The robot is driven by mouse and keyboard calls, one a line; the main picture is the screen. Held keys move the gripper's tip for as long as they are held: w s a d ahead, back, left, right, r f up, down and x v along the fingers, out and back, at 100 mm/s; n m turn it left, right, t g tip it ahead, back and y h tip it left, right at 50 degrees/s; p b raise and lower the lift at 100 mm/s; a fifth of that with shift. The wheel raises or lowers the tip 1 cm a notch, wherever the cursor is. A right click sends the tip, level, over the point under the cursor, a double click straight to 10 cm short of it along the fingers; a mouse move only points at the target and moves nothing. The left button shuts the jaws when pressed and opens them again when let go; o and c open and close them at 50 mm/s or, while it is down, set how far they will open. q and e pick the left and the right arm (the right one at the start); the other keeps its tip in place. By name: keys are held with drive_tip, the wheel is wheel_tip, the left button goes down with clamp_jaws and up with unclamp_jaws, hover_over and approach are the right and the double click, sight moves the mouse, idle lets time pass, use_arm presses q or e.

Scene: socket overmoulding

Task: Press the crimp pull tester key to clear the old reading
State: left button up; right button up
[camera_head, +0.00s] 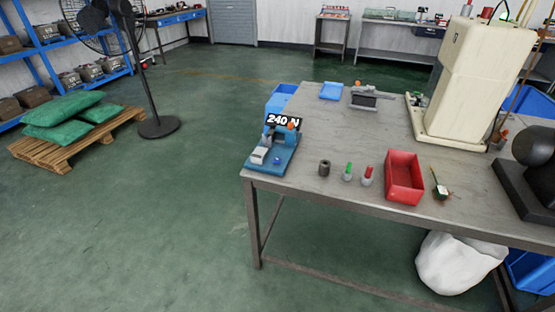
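The crimp pull tester (285,165) stands at the near left corner of the grey workbench. It has a blue base, a blue upright body and an orange part near its top. Its dark display (283,121) reads "240 N" in white. A grey-white block (260,155) sits at the front left of its base. A small round blue knob or key (277,161) shows beside that block. Nothing touches the tester. Neither of my grippers shows in the head view.
On the workbench (310,145), right of the tester, are a dark cylinder (324,168), a green-topped piece (348,171), a red-topped piece (367,176) and a red bin (404,177). A tall cream machine (478,85) stands behind. Open floor lies to the left.

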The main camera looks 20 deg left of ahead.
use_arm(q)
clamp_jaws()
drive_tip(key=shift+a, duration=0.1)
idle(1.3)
